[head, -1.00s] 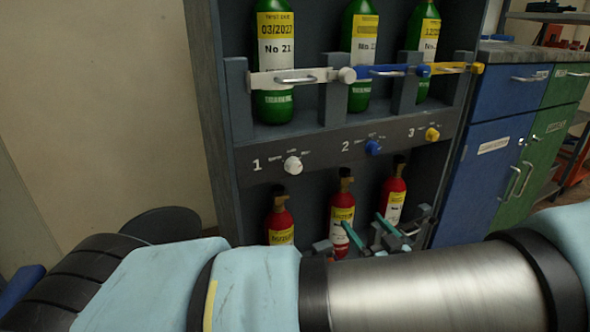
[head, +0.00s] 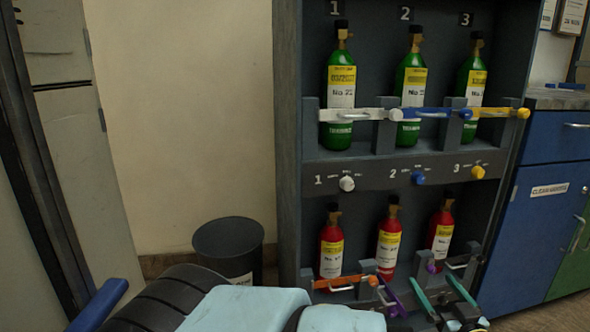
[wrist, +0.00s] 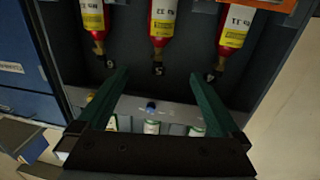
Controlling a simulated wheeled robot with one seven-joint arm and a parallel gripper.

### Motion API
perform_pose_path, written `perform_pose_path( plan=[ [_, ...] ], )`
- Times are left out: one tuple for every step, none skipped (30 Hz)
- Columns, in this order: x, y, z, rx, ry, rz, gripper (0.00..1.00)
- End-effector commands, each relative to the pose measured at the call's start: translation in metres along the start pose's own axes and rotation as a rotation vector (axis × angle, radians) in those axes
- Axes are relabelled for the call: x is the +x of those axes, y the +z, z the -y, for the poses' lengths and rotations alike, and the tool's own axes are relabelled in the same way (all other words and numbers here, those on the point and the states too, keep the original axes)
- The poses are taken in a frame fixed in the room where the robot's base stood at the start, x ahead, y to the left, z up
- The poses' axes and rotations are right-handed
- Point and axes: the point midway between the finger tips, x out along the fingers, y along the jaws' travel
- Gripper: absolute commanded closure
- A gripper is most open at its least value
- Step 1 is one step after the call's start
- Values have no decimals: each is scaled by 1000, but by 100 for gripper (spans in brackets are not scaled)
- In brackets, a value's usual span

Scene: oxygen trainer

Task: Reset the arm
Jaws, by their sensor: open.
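My gripper (head: 432,282) has teal fingers, spread open and empty, low at the right front of the cabinet's lower shelf in the head view. In the wrist view the fingers of my gripper (wrist: 160,80) point towards the cabinet inside, with nothing between them. That view is upside down. My pale blue arm crosses the bottom of the head view. Red bottles stand upright on the lower shelf: left (head: 331,246), middle (head: 389,243) and right (head: 439,235). The right one is behind the gripper, apart from it as far as I can tell.
The grey cabinet (head: 288,150) also holds green bottles (head: 411,86) behind white, blue and yellow bars. An orange bar (head: 340,281) crosses the lower left front. Purple parts (head: 393,299) sit beside the gripper. A dark bin (head: 228,240) stands left; a blue cupboard (head: 530,220) stands right.

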Motion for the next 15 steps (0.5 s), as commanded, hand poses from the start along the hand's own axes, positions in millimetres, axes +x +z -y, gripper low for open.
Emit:
perform_pose_path(
  plan=[
    [0,0,0,0,0,0,0],
    [0,0,0,0,0,0,0],
    [4,0,1,1,-5,9,0],
    [6,1,2,3,-7,20,0],
    [8,2,3,5,-8,30,0],
    [11,3,4,6,-10,45,0],
    [14,3,4,7,-12,55,0],
    [16,4,5,9,-13,65,0],
    [19,5,6,11,-15,80,0],
    [22,6,7,13,-17,94,0],
    [24,7,8,14,-19,106,0],
    [28,8,10,16,-22,124,0],
    [31,9,11,18,-24,140,0],
    [34,10,12,20,-25,155,0],
    [39,11,14,20,-29,178,0]
  ],
)
